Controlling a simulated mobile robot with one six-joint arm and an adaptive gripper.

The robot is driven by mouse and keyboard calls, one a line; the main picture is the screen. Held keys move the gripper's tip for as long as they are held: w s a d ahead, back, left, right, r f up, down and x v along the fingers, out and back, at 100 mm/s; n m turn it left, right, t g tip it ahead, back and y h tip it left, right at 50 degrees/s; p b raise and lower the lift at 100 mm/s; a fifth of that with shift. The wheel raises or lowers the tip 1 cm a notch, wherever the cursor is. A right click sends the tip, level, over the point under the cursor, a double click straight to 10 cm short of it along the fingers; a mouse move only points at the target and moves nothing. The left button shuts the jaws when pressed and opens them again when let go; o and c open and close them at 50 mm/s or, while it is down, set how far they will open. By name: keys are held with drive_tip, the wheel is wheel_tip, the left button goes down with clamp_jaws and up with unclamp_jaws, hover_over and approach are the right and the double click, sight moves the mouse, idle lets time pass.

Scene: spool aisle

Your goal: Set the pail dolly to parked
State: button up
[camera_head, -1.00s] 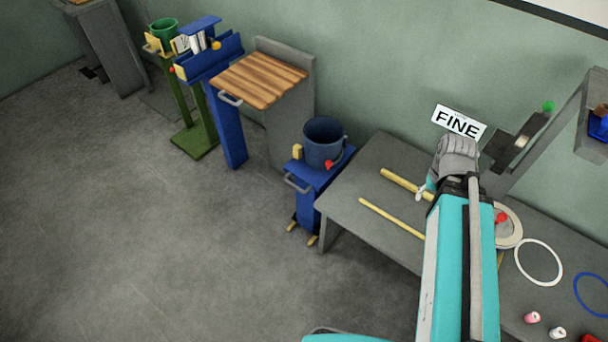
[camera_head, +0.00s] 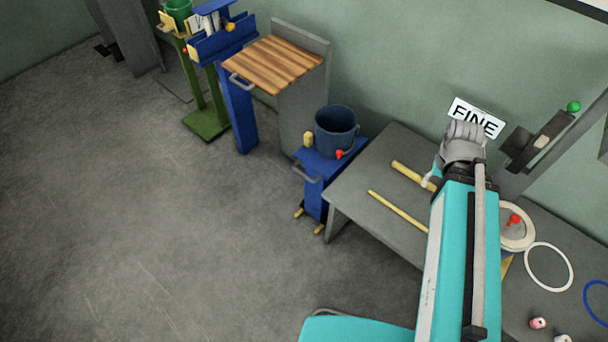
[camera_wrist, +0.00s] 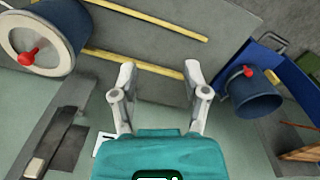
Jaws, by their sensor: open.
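The pail dolly is a blue stand (camera_head: 317,196) on the floor at the left end of the grey bench, with a grey handle (camera_head: 306,176) and yellow feet (camera_head: 319,229). A dark blue pail (camera_head: 336,132) with a red knob (camera_head: 339,154) sits on its top, beside a small yellow block (camera_head: 308,139). In the wrist view the pail (camera_wrist: 253,97) is at right, in front of the blue dolly (camera_wrist: 296,88). My gripper (camera_wrist: 160,70) is open and empty above the bench, apart from the dolly. In the head view its fingers are mostly hidden.
The grey bench (camera_head: 375,215) carries yellow rods (camera_head: 398,212), a white lid with a red knob (camera_head: 530,235), rings and small spools. A wood-topped stand (camera_head: 278,64), a blue stand and a green stand line the wall. The floor at left is clear.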

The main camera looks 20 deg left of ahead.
drive_tip(key=w+a+f+n+t+h+b, duration=0.1)
drive_tip(key=w+a+f+n+h+b, duration=0.2)
drive_tip(key=f+b, duration=0.4)
drive_tip(key=w+a+f+t+h+b, duration=0.1)
drive_tip(key=w+a+f+b, duration=0.1)
drive_tip(key=a+f+b, duration=0.4)
drive_tip(key=n+t+h+b, duration=0.2)
drive_tip(key=n+t+b, duration=0.9)
drive_tip(key=b, duration=2.6)
approach(303, 173)
drive_tip(key=s+a+f+t, duration=0.1)
drive_tip(key=s, duration=0.3)
drive_tip(key=shift+w+a+f+m, duration=0.1)
drive_tip(key=shift+m, duration=0.2)
drive_tip(key=shift+w, duration=0.15)
drive_tip(key=b+x, duration=0.2)
drive_tip(key=x, duration=1.1)
drive_tip(key=shift+w, duration=0.3)
clamp_jaws()
